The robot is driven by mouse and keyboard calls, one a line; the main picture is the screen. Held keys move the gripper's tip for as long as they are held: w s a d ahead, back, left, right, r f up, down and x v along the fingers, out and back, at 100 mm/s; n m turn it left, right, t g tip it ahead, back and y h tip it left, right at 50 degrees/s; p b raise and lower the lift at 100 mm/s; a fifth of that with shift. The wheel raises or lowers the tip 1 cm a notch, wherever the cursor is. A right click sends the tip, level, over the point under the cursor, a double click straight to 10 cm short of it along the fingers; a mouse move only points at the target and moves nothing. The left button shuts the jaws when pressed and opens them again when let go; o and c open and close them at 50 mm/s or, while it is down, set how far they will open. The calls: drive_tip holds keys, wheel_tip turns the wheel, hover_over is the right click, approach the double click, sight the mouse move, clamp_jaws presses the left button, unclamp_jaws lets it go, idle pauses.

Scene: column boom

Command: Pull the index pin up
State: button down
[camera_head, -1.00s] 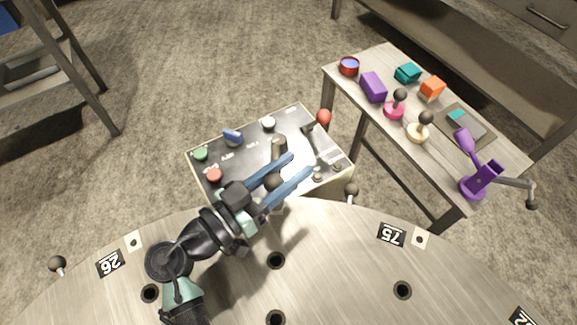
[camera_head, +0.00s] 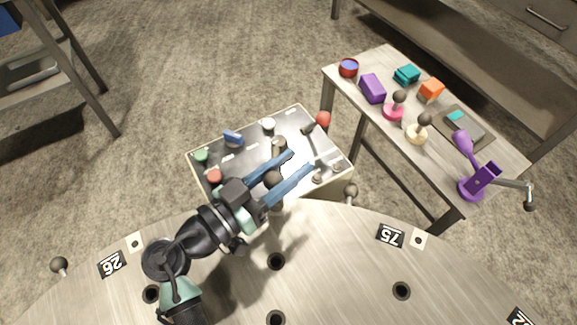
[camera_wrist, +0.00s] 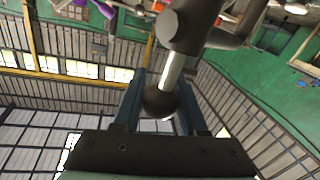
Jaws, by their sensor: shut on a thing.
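The index pin shows in the wrist view as a dark round knob (camera_wrist: 160,101) on a bright metal shaft (camera_wrist: 172,72). The shaft comes out of a grey cylindrical housing (camera_wrist: 188,25). My gripper (camera_wrist: 160,88) has its two blue fingers on either side of the knob and is shut on it. In the head view my gripper (camera_head: 301,160) reaches over the control box, with the dark knob (camera_head: 273,179) between its fingers. The fingers partly hide the knob's contact sides.
The control box (camera_head: 232,160) carries coloured buttons and a red-knobbed lever (camera_head: 323,119). A round metal plate (camera_head: 335,250) with holes and number labels fills the front. A side table (camera_head: 345,84) at right holds several small objects.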

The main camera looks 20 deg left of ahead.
wheel_tip(320, 180, up, 2)
drive_tip(key=shift+r, duration=0.1)
drive_tip(key=shift+c, duration=2.3)
unclamp_jaws()
drive_tip(key=v, duration=1.3)
